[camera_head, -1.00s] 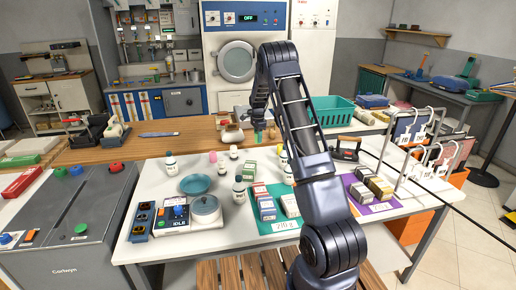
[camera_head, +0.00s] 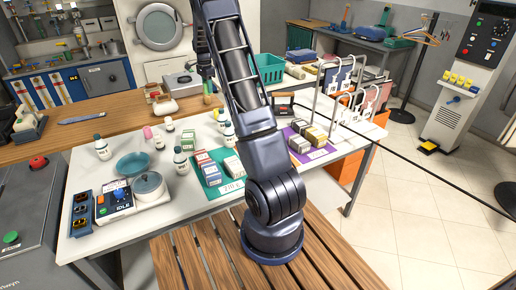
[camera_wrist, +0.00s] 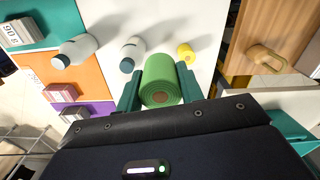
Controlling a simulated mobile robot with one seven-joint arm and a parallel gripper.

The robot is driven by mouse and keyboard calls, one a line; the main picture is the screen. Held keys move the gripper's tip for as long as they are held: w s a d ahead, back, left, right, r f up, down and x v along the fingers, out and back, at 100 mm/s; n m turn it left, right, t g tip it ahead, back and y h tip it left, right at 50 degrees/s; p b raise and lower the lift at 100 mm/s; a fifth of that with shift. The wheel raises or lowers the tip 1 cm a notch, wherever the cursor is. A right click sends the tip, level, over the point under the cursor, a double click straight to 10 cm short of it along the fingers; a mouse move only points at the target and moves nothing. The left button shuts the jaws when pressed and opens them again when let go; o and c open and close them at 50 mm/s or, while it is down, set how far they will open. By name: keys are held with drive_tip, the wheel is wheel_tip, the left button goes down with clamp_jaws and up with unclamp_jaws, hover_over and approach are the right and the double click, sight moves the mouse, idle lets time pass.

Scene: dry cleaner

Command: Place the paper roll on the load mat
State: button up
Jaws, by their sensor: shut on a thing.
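My gripper (camera_wrist: 158,92) is shut on a green paper roll (camera_wrist: 162,72), which sits between its two teal fingers with its brown core end facing the wrist camera. In the head view my gripper (camera_head: 207,92) hangs over the back of the white table, and the roll shows only small there. A teal mat (camera_head: 233,186) with boxes and a number card lies at the table's middle front. A purple mat (camera_head: 318,154) with boxes lies to its right. The wrist view shows teal (camera_wrist: 50,38), orange (camera_wrist: 85,72) and purple areas. I cannot tell which mat is the load mat.
White bottles (camera_head: 181,160), a blue-green dish (camera_head: 133,165) and a lidded pot (camera_head: 148,186) stand left of the teal mat. A teal basket (camera_head: 268,68) stands behind. A garment rack (camera_head: 345,92) is at the right. My arm hides part of the table's middle.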

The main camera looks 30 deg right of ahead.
drive_tip(key=s+d, duration=1)
drive_tip(key=s, duration=0.3)
drive_tip(key=s+d, duration=1)
drive_tip(key=s, duration=0.2)
drive_tip(key=f, duration=2)
drive_tip(key=shift+a, duration=0.2)
drive_tip(key=shift+f, duration=0.2)
drive_tip(key=o, duration=1)
